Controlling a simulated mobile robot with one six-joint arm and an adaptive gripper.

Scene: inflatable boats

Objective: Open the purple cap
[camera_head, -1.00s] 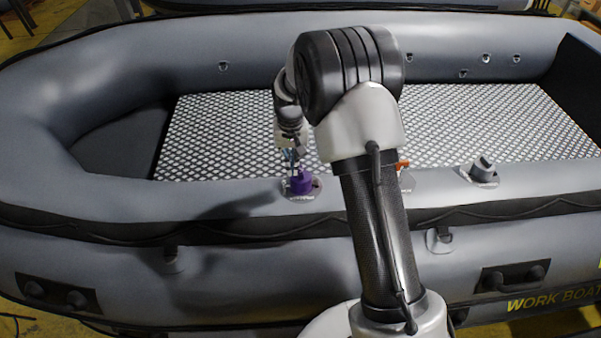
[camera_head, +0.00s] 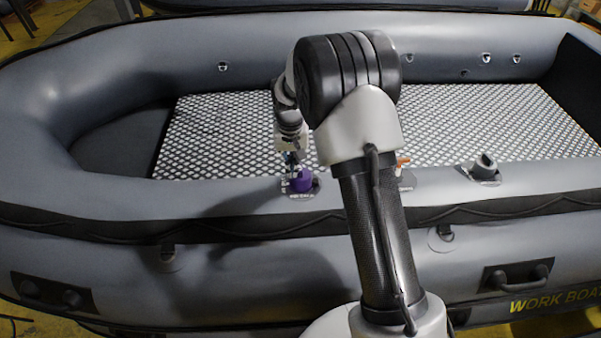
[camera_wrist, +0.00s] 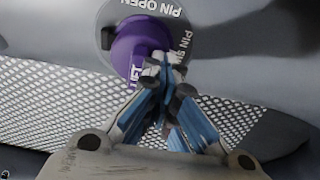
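The purple cap (camera_head: 303,180) sits on a round valve plate on top of the near tube of the grey boat. In the wrist view the cap (camera_wrist: 128,45) is upper left of centre, with a raised tab lettered "LIFT". The plate (camera_wrist: 182,22) carries the words "PIN OPEN". My gripper (camera_wrist: 170,65) has its fingertips drawn together at the cap's right edge, partly overlapping it. I see no part of the cap clearly between them; contact is unclear. In the head view my gripper (camera_head: 290,160) is small, just above and left of the cap.
A grey valve fitting (camera_head: 484,167) and an orange-red piece (camera_head: 403,161), partly behind my arm, are on the same tube to the right. The patterned boat floor (camera_head: 220,130) lies beyond the tube and is clear. Handles (camera_head: 515,277) are on the boat's outer side.

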